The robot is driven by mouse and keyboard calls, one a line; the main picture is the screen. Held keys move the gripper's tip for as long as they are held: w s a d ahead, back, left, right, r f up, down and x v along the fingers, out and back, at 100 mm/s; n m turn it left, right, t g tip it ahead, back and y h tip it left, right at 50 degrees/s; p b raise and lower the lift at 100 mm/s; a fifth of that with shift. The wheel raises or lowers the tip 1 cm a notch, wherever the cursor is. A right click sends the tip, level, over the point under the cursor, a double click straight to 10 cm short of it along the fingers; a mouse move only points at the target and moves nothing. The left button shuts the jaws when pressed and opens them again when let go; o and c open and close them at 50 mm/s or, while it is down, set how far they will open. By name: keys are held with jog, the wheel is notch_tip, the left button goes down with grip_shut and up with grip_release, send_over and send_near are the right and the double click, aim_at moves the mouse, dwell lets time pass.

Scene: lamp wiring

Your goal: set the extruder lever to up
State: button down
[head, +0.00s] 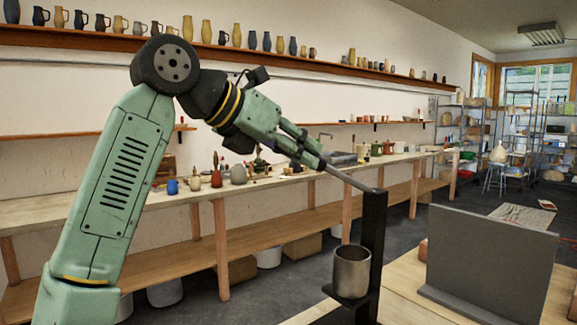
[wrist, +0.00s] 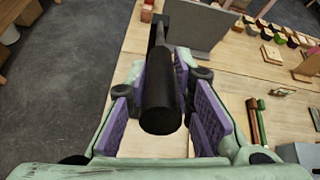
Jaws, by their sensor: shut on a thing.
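The extruder is a black upright post (head: 373,235) with a metal cup-like cylinder (head: 352,270) on its front, low right of centre in the head view. Its lever (head: 348,179) is a grey rod running from the post top up and left to my gripper (head: 315,160), so its free end is higher than the post end. In the wrist view the lever's thick black handle (wrist: 160,105) lies between the purple finger pads of my gripper (wrist: 160,95). My gripper is shut on this handle. In the head view the fingers hide the handle.
A grey upright panel (head: 490,262) stands on the wooden table (head: 405,280) right of the post. In the wrist view, small blocks and tools (wrist: 255,120) lie on the table to the right. A long bench (head: 110,215) with pots runs along the wall behind.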

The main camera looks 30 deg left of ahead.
jog(key=shift+w+d+r+g+y, duration=0.2)
jog(key=shift+w+r+g, duration=0.2)
jog(key=shift+r, duration=0.45)
jog(key=shift+w+d+r+g+y, duration=0.15)
jog(key=shift+w+r+g, duration=0.25)
jog(key=shift+r, duration=0.45)
jog(key=shift+w, duration=0.1)
jog(key=c, duration=1.5)
grip_release()
jog(key=shift+o, duration=0.5)
jog(key=shift+d, duration=0.2)
jog(key=shift+a, duration=0.1)
jog(key=shift+a, duration=0.1)
jog(key=shift+s+r, duration=0.25)
jog(key=s+a, duration=0.4)
jog(key=s, duration=0.7)
jog(key=shift+s+a+r, duration=0.15)
jog(key=shift+s+a, duration=0.05)
jog(key=shift+a, duration=0.15)
